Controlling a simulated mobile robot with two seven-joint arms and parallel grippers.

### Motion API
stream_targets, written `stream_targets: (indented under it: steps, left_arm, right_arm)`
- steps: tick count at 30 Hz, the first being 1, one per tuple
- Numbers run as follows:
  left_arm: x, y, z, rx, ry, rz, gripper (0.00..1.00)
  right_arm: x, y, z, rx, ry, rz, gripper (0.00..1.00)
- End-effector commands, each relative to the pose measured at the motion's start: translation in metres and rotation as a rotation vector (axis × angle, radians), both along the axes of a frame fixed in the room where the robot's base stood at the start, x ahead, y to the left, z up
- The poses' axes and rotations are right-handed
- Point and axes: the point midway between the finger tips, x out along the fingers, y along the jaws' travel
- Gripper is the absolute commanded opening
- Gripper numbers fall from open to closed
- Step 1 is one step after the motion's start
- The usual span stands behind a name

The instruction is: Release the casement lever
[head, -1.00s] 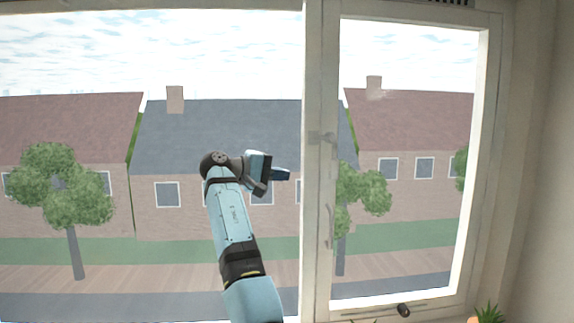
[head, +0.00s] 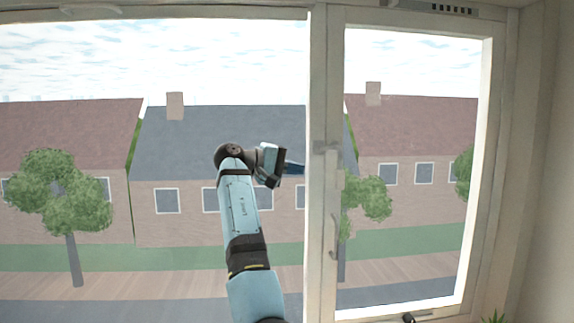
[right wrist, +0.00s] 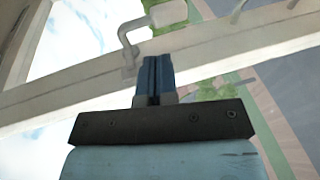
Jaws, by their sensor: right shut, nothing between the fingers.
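The casement lever (head: 326,147) is a pale grey fitting on the white upright between the two window panes. In the right wrist view the lever (right wrist: 128,38) rises from the frame and bends to a thicker end at the right. My right gripper (head: 301,168) is shut and empty, just left of the upright and slightly below the lever's top. In the right wrist view its closed blue fingers (right wrist: 154,62) point at the frame close to the lever's base; whether they touch is unclear. My left gripper is out of view.
A second curved handle (head: 335,236) sits lower on the same upright. A dark knob (head: 408,318) and a green plant (head: 494,319) show at the bottom right. The large left pane spans the view behind my right arm.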

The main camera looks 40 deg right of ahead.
Motion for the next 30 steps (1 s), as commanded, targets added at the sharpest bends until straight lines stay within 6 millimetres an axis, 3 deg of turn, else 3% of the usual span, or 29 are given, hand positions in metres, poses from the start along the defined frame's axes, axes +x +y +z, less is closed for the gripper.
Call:
stream_targets:
  steps: [6,12,18,30]
  left_arm:
    - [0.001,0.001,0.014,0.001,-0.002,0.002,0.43]
    - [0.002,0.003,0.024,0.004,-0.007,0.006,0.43]
    - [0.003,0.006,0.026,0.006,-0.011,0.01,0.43]
    - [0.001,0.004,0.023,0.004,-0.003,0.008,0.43]
  right_arm:
    - [-0.015,-0.045,-0.007,0.001,0.0,-0.002,0.0]
    - [-0.023,-0.072,-0.012,0.0,0.0,0.0,0.0]
    - [-0.026,-0.083,-0.017,0.0,0.001,0.001,0.0]
    - [-0.027,-0.084,-0.017,-0.003,0.002,0.001,0.0]
